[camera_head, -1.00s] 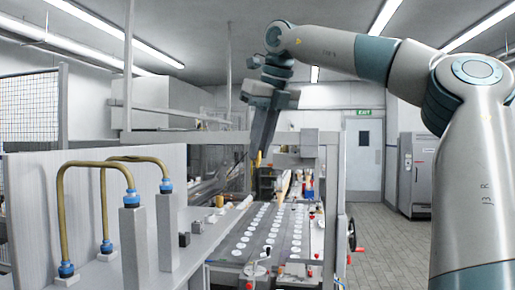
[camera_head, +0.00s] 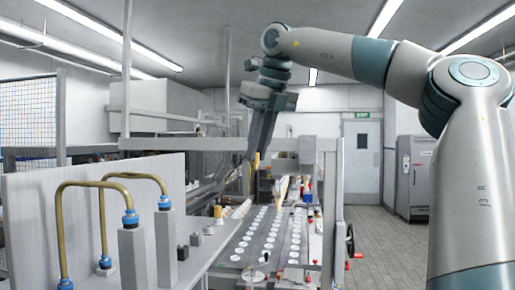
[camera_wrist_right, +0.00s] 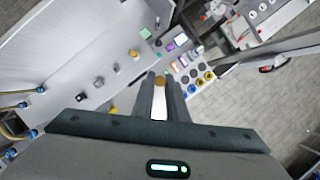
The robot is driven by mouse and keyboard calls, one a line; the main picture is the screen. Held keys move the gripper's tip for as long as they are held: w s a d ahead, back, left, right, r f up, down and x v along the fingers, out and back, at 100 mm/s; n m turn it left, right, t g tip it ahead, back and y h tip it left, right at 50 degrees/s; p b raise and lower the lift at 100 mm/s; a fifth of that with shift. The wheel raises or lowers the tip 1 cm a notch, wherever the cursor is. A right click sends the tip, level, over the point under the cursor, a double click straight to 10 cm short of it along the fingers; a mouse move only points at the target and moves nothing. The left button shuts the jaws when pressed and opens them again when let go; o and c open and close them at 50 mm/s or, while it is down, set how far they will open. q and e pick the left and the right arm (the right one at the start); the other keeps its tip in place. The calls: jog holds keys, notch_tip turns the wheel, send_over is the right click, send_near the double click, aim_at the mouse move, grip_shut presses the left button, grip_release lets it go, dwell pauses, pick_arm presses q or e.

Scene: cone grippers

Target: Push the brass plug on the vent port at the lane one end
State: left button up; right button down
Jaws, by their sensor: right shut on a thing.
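My right gripper (camera_head: 252,157) hangs from the raised right arm above the bench, fingers pointing down. In the right wrist view its fingers (camera_wrist_right: 160,80) are shut on a small brass-coloured piece, which I take as the brass plug (camera_wrist_right: 159,83). The plug shows as a small yellow spot at the fingertips in the head view. A row of small fittings stands on the bench below, among them a dark block (camera_wrist_right: 99,82) and a brass-coloured one (camera_wrist_right: 134,54). I cannot tell which is the vent port at lane one. My left gripper is out of view.
Bent brass pipes with blue fittings (camera_head: 130,219) stand at the near left beside a grey panel (camera_head: 40,190). A conveyor with white discs (camera_head: 262,225) runs away in the middle. A grey frame post (camera_head: 328,220) stands right of it. Open floor (camera_head: 385,240) lies at the right.

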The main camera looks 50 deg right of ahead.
jog(key=shift+r+p, duration=1.4)
jog(key=shift+r, duration=0.1)
jog(key=shift+f, duration=0.1)
notch_tip(320, 180, down, 10)
jog(key=b, duration=1)
jog(key=shift+f, duration=0.15)
